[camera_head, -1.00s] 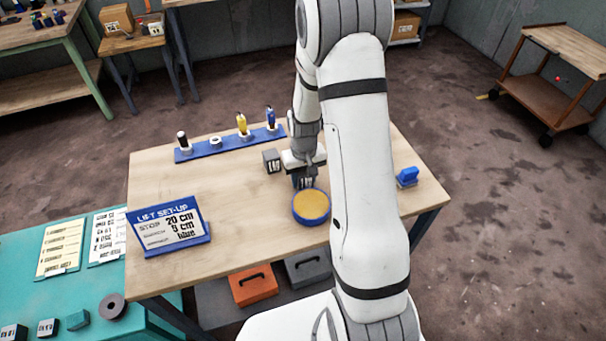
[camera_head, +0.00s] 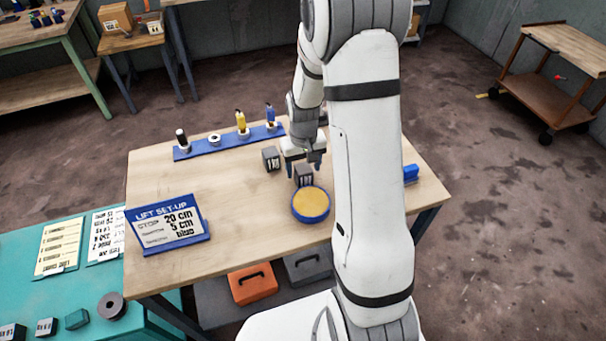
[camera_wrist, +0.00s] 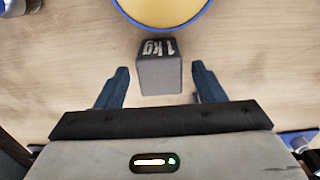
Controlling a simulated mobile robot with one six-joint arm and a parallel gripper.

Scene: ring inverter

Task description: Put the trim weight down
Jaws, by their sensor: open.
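The trim weight, a dark grey block marked "1 kg" (camera_wrist: 158,70), stands on the wooden table beside the round yellow pad with a blue rim (camera_head: 311,203). It also shows in the head view (camera_head: 304,175). A second grey block (camera_head: 271,158) with a white marking stands to its left. My gripper (camera_head: 303,167) is over the table behind the near block. In the wrist view my gripper (camera_wrist: 158,85) is open, one finger on each side of the block, with clear gaps on both sides.
A blue rack (camera_head: 228,141) with several tools lies at the table's back. The lift set-up sign (camera_head: 168,227) stands front left. A blue object (camera_head: 411,174) is at the right. The table's left middle is free.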

